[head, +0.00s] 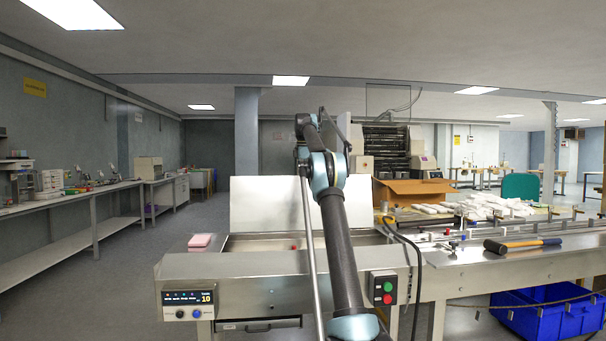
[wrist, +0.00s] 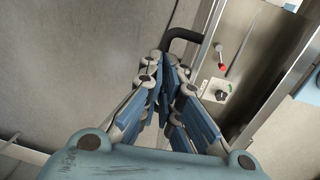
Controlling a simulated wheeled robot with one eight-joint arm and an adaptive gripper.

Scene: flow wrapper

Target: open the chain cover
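A broad grey metal panel (wrist: 80,60) fills the left of the wrist view. A black bent handle (wrist: 184,36) shows at its right side, just beyond my fingertips. My gripper (wrist: 172,72) has its blue-padded fingers converging, with their tips close together near the lower left end of the handle. I cannot tell whether they touch it or close around it. In the head view, an upright pale metal panel (head: 262,205) stands behind the machine's front housing (head: 240,267), partly behind my arm. I cannot tell which panel is the chain cover. My gripper is not clear in the head view.
A red-tipped lever (wrist: 221,66) and a black knob (wrist: 221,95) sit right of the handle. A control box (head: 382,288) and a display (head: 188,299) are on the housing. A blue crate (head: 545,315) stands below.

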